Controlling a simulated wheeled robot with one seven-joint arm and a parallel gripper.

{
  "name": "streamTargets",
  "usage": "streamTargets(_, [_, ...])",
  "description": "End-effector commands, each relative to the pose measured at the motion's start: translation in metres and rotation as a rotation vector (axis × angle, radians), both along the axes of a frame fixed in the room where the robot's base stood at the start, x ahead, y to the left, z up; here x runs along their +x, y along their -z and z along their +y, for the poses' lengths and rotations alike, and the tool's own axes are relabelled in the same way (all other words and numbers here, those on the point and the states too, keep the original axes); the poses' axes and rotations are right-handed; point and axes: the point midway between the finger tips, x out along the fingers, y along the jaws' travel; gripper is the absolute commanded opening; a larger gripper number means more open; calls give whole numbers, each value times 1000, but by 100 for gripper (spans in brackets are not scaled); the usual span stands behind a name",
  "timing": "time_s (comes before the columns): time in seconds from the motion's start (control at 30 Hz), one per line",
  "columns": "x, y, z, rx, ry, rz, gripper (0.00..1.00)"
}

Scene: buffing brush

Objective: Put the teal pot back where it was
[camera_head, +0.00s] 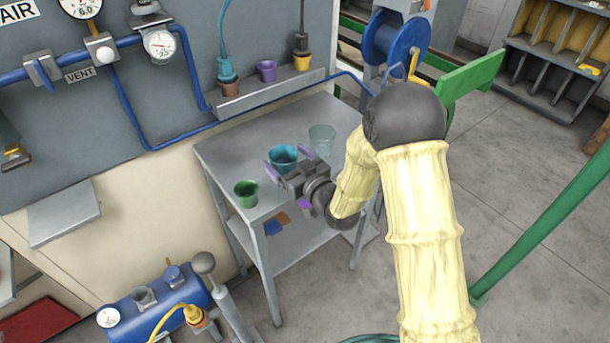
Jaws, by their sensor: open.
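The teal pot (283,154) stands upright on the grey metal table, between the green pot (246,194) and a clear, see-through pot (322,138). My gripper (286,160) is open at the teal pot, its purple fingers spread to the pot's left and right. The gripper body hides the pot's lower front. I cannot tell whether the fingers touch it.
The table (228,150) has bare room at its back left. A wall ledge (250,98) behind it holds a brown pot (229,88), a purple pot (266,70) and a yellow pot (302,61). Blue pipes run along the wall. A green rail (540,225) stands right.

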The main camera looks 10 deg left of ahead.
Motion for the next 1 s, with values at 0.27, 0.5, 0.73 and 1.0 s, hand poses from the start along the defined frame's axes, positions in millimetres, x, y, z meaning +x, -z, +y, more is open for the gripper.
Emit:
streamTargets(0.27, [-33, 2, -39, -1, 2, 2, 87])
streamTargets(0.5, [-62, 2, -73, -1, 1, 2, 87])
streamTargets(0.73, [-72, 0, -84, 0, 0, 0, 87])
streamTargets(1.0, [-72, 0, -84, 0, 0, 0, 87])
